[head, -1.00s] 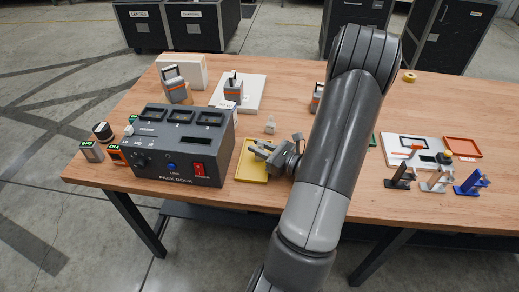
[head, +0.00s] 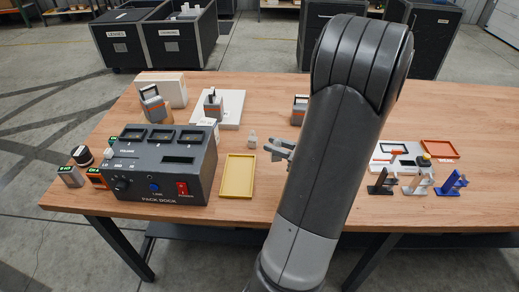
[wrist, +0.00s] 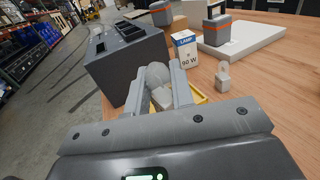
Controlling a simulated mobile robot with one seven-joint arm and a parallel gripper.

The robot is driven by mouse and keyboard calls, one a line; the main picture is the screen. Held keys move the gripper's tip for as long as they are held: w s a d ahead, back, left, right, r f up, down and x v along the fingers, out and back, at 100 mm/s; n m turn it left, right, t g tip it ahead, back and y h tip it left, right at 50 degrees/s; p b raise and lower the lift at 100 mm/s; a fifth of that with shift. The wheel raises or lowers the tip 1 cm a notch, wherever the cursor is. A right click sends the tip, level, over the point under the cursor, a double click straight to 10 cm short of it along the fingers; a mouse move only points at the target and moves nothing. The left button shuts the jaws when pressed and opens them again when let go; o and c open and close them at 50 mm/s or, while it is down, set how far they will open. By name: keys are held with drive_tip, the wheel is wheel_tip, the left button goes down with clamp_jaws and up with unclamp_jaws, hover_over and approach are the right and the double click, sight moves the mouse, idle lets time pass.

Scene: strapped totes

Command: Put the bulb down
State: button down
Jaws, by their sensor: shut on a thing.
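My gripper (wrist: 157,90) is shut on a whitish bulb (wrist: 157,75), held between its two fingers with the rounded end showing in the wrist view. In the head view my gripper (head: 279,148) is right of the yellow tray (head: 239,158), above the wooden table. The bulb cannot be made out there. The tray is empty in the head view; part of it shows behind the fingers in the wrist view (wrist: 201,97).
The grey PACK DOCK box (head: 159,184) stands left of the tray. A small pale piece (head: 252,141) stands between tray and gripper. A lamp carton (wrist: 184,48) stands beside the dock. Small stands (head: 415,180) are at right. Bare table lies in front of the tray.

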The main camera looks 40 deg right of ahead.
drive_tip(key=shift+s+d+r, duration=0.2)
drive_tip(key=shift+s+r, duration=0.05)
drive_tip(key=shift+r, duration=0.05)
drive_tip(key=shift+w+d+r, duration=0.2)
drive_tip(key=shift+d, duration=0.05)
drive_tip(key=w+r+n+g+y, duration=0.3)
drive_tip(key=w+r+y, duration=0.15)
drive_tip(key=w, duration=0.55)
drive_tip(key=w+r+n+g+y, duration=0.3)
drive_tip(key=w+r+n+y, duration=0.15)
drive_tip(key=w, duration=0.55)
hover_over(205, 122)
drive_tip(key=shift+m+h, duration=0.4)
drive_tip(key=shift+m, duration=0.05)
wheel_tip(205, 122, down, 6)
drive_tip(key=shift+s, duration=0.15)
drive_tip(key=shift+f, duration=1.95)
drive_tip(key=shift+f, duration=0.1)
drive_tip(key=c, duration=1.3)
unclamp_jaws()
drive_tip(key=shift+o, duration=0.2)
